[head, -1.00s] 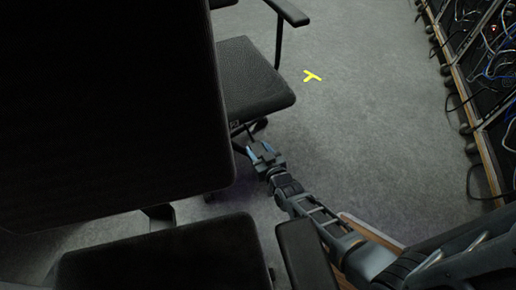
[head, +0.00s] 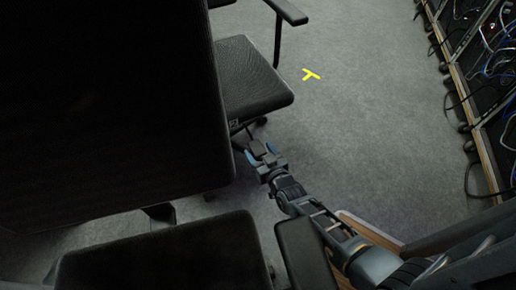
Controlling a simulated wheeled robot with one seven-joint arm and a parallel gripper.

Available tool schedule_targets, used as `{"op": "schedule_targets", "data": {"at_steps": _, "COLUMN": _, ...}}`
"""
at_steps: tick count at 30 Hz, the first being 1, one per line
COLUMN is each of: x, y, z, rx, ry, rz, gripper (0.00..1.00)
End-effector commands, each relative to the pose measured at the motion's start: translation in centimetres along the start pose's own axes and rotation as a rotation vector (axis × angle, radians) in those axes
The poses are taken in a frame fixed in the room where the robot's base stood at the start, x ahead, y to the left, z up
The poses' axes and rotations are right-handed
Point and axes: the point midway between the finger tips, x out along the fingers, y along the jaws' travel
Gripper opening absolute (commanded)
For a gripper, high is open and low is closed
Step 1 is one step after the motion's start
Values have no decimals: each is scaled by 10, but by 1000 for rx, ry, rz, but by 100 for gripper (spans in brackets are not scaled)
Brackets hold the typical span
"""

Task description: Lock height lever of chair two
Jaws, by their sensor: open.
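A black office chair (head: 252,84) stands behind a nearer black chair, with its seat and one armrest (head: 287,12) showing. Its underside and base are mostly hidden by the nearer chair's backrest. A thin dark part shows below the front edge of the seat; I cannot tell whether it is the height lever (head: 247,130). My gripper (head: 260,152) is open, with blue pads on its fingers, just below that seat's near edge. It appears empty, and I cannot tell whether it touches anything.
The nearer chair's large backrest (head: 110,100) fills the left, with its seat (head: 170,258) and armrest (head: 305,255) at the bottom. Racks with loose cables (head: 495,70) line the right. Grey carpet with a yellow tape mark (head: 311,75) lies free between.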

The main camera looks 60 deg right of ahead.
Motion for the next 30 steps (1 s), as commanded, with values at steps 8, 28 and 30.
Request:
{"op": "schedule_targets", "data": {"at_steps": 8, "x": -46, "y": 0, "z": -1, "rx": 0, "ry": -1, "rz": 0, "gripper": 72}}
{"op": "schedule_targets", "data": {"at_steps": 28, "x": -61, "y": 0, "z": 0, "rx": 0, "ry": 1, "rz": 1, "gripper": 72}}
{"op": "schedule_targets", "data": {"at_steps": 30, "x": -61, "y": 0, "z": 0, "rx": 0, "ry": 1, "rz": 1, "gripper": 72}}
